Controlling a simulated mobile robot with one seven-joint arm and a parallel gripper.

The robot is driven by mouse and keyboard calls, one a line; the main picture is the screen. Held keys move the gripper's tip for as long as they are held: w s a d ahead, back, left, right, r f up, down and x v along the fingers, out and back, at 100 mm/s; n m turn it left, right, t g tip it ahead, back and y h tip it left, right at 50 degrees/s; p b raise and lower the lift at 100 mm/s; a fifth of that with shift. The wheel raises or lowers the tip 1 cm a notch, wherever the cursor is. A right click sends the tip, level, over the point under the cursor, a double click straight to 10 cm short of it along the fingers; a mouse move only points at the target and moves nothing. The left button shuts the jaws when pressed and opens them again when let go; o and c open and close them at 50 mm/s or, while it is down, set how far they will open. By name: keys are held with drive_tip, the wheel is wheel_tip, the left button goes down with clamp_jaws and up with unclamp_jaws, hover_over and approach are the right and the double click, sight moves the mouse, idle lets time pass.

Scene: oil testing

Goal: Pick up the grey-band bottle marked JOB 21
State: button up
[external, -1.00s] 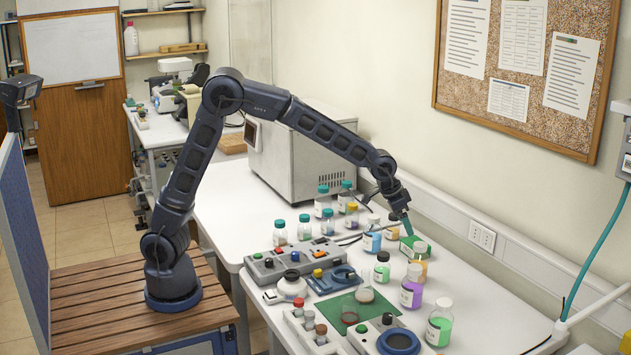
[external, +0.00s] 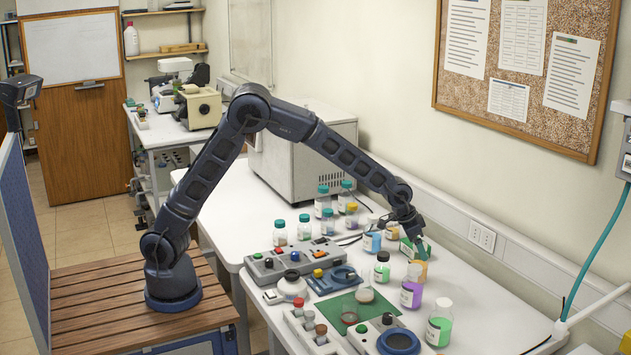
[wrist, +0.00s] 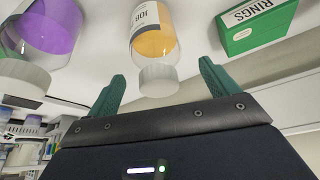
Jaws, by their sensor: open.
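A clear bottle with orange contents and a white cap (wrist: 152,40) shows in the wrist view. Its label reads JOB, but the number is not readable. It lies beyond and between my spread green fingertips, with its cap nearest them. In the external view the orange bottle (external: 421,271) stands on the white bench, partly hidden by my gripper. My gripper (external: 420,248) is open and empty, just above and behind this bottle; its fingers also show in the wrist view (wrist: 160,84).
A purple bottle (external: 411,294) stands close in front of the orange one. A green RINGS box (wrist: 254,24) is close on the other side. A dark-capped bottle (external: 382,269) and a larger green-filled bottle (external: 439,328) stand nearby. The wall is behind.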

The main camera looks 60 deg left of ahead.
drive_tip(key=x, duration=0.3)
drive_tip(key=shift+w+d+f, duration=0.1)
drive_tip(key=shift+d+f, duration=0.05)
drive_tip(key=shift+f, duration=0.05)
drive_tip(key=shift+c, duration=0.5)
drive_tip(key=c, duration=1.4)
drive_tip(key=shift+c, duration=1.2)
drive_tip(key=shift+r, duration=0.15)
